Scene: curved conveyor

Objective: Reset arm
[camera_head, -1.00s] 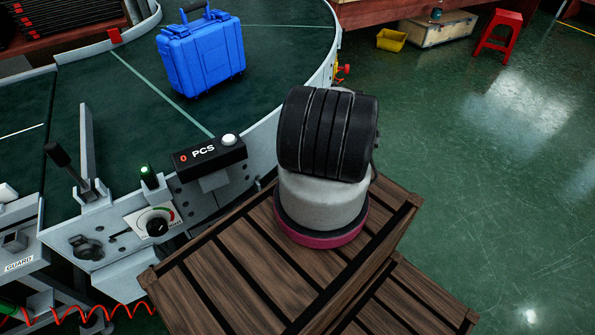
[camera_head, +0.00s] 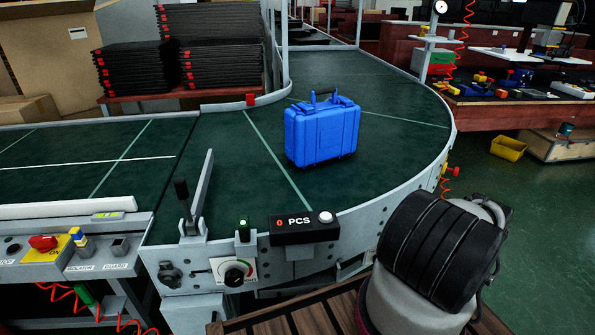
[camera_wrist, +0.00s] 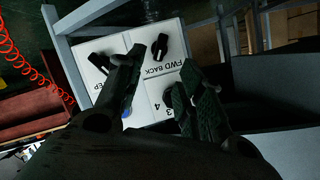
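My gripper (camera_wrist: 162,58) shows in the wrist view with its two dark fingers spread apart. It is open and nothing shows between the fingers but the panel behind. A white control panel (camera_wrist: 159,93) with black knobs and the words FWD BACK lies beyond the fingertips. In the head view a black ribbed and white rounded part of my arm (camera_head: 440,250) shows at the lower right. My gripper is out of the head view.
A blue case (camera_head: 322,133) stands upright on the curved green conveyor (camera_head: 390,150). A PCS counter (camera_head: 305,227), dial and lever line its near edge. Brown wooden slats (camera_head: 310,318) lie below my arm. Red coiled cable (camera_wrist: 27,62) hangs left in the wrist view.

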